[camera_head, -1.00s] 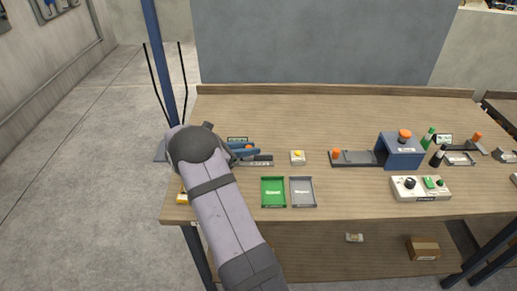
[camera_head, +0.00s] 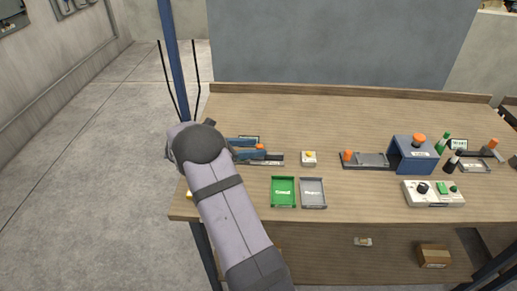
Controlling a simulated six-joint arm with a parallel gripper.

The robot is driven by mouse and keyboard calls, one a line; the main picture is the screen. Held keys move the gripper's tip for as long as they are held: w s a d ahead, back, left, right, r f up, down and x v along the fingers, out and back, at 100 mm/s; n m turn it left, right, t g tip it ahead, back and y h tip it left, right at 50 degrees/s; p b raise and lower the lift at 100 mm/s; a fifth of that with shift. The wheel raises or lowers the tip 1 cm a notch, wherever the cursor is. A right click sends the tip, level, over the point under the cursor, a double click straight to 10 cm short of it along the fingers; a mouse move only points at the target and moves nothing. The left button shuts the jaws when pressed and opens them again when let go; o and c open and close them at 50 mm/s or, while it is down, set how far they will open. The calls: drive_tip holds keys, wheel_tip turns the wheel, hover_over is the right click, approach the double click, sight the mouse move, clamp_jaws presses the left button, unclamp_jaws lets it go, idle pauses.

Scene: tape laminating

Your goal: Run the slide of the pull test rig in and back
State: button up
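A low device with blue parts, an orange knob and a grey flat track (camera_head: 266,159) lies at the left of the table, just right of my wrist. A small dark display stands behind it. Its left part is hidden by my arm. At the far right, another grey device (camera_head: 474,165) has an orange knob and a display beside it. I cannot tell for sure which is the pull test rig. The dark rounded wrist of my arm hangs over the table's left end; my gripper is hidden behind it, so its fingers do not show.
A blue press (camera_head: 413,155) with a grey slide and a white control box (camera_head: 433,194) stand right. The table's (camera_head: 330,115) back strip is clear.

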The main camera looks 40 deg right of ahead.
sight(257, 147)
drive_tip(key=shift+b+v, duration=0.35)
drive_tip(key=shift+v, duration=1.8)
drive_tip(key=shift+d, duration=0.1)
